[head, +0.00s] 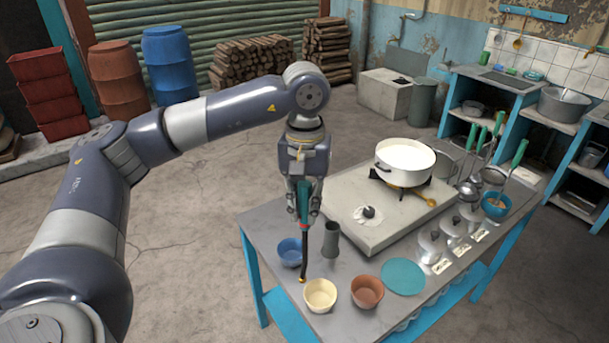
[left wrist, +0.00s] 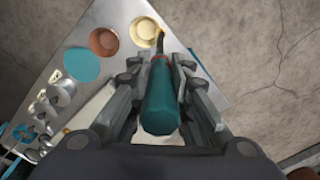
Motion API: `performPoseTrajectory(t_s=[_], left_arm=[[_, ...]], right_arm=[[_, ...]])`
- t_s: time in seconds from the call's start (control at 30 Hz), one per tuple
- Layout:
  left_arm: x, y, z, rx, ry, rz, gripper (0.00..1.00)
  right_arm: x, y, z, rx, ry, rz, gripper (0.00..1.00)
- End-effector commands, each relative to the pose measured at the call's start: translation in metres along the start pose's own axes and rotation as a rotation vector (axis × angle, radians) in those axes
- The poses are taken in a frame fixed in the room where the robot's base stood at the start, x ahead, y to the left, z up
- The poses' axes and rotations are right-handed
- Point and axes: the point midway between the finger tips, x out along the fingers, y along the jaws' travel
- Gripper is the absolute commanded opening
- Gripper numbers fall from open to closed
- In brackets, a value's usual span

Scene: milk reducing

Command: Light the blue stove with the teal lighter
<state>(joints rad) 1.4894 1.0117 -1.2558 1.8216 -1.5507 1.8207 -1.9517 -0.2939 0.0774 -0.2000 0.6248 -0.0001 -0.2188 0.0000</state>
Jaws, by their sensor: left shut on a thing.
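My left gripper (head: 304,207) is shut on the teal lighter (head: 303,194) above the near left part of the table. The lighter hangs upright, its dark nozzle pointing down between the blue and cream bowls, with a small orange-gold tip; whether this is a flame I cannot tell. In the left wrist view the teal handle (left wrist: 160,103) lies between the fingers. The stove (head: 352,236) looks pale grey rather than blue, a slab with a dark knob. It stands right of the gripper. A white pot (head: 405,158) sits on its burner, mostly hiding it. My right gripper is not in view.
Near the lighter stand a blue bowl (head: 290,252), a cream bowl (head: 320,295), a brown bowl (head: 367,292) and a grey cup (head: 331,240). A teal disc (head: 403,277) lies flat. Lidded canisters (head: 429,246) and ladles line the right side of the table (head: 262,222).

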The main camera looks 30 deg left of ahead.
Motion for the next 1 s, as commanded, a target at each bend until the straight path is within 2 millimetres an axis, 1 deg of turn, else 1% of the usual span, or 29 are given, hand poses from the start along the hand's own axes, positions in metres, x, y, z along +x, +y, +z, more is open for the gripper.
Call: performPoseTrajectory(t_s=[0.03, 0.07, 0.1, 0.13, 0.2, 0.3, 0.4, 0.6, 0.73, 1.0], left_arm=[[0.016, 0.002, 0.012, 0.025, -0.005, -0.004, 0.0], [0.024, 0.003, 0.018, 0.039, -0.004, -0.003, 0.0], [0.039, 0.005, 0.029, 0.063, -0.008, -0.005, 0.0], [0.05, 0.007, 0.038, 0.082, -0.008, -0.004, 0.0], [0.081, 0.013, 0.062, 0.134, -0.012, -0.003, 0.0], [0.123, 0.02, 0.093, 0.203, -0.011, 0.0, 0.0], [0.155, 0.027, 0.116, 0.255, -0.008, 0.0, 0.0], [0.207, 0.036, 0.153, 0.341, -0.006, 0.001, 0.0], [0.237, 0.041, 0.175, 0.389, -0.007, 0.001, 0.0], [0.235, 0.046, 0.174, 0.397, 0.001, 0.008, 0.0]], right_arm=[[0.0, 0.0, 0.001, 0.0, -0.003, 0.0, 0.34], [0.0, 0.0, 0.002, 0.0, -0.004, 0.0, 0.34], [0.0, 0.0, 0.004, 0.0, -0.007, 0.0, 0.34], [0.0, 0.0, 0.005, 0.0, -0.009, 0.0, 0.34], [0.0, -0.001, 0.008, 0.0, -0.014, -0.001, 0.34], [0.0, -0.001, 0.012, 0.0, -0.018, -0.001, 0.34], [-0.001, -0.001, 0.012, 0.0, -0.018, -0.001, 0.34], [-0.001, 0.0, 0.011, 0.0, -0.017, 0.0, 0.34], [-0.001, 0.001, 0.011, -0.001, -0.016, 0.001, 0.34], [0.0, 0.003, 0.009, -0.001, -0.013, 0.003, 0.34]])
